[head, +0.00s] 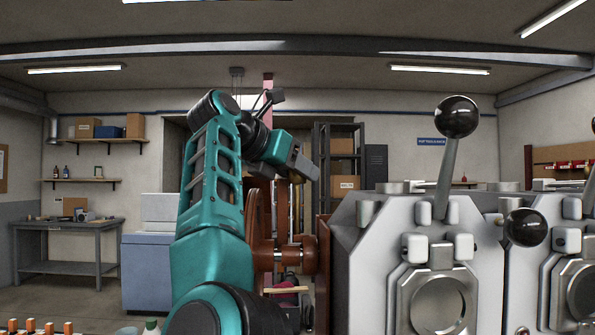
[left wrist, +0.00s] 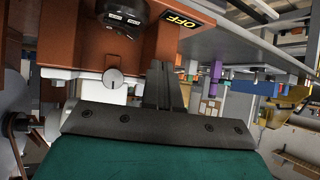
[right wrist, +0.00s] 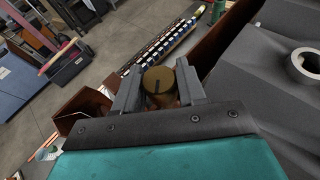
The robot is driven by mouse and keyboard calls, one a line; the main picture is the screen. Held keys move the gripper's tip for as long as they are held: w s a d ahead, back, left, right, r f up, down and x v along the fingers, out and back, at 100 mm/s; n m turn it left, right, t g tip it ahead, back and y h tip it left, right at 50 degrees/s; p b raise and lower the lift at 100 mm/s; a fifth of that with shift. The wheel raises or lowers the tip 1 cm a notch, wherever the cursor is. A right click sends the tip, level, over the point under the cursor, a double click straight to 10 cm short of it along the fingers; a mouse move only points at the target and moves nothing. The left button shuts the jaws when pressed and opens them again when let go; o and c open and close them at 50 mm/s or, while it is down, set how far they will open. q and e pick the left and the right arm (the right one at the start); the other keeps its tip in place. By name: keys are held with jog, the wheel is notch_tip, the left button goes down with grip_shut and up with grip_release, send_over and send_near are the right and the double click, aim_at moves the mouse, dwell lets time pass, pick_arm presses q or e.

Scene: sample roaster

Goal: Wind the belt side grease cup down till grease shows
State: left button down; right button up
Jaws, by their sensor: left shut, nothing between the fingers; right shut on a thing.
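The grease cup (right wrist: 158,80) is a round brass-coloured cap with a dark line across its top, in the right wrist view. My right gripper (right wrist: 157,86) has a finger on each side of it and is shut on it. No grease can be made out around the cup. My left gripper (left wrist: 165,85) is shut and empty in the left wrist view, below an orange-brown housing (left wrist: 75,35) with an OFF label.
Grey roaster units (head: 350,240) with a black ball lever (head: 456,117) stand at the right. A brown wheel and shaft assembly (head: 262,225) is behind my arm. A blue-grey cabinet (head: 145,265) and a workbench (head: 60,232) stand at the left. A pale round knob (left wrist: 113,78) is close to my left fingers.

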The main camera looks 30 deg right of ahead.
jog(key=shift+m+g, duration=1.1)
jog(key=shift+m+g, duration=0.4)
jog(key=shift+g, duration=0.1)
jog(key=o, duration=1)
jog(key=shift+c, duration=0.2)
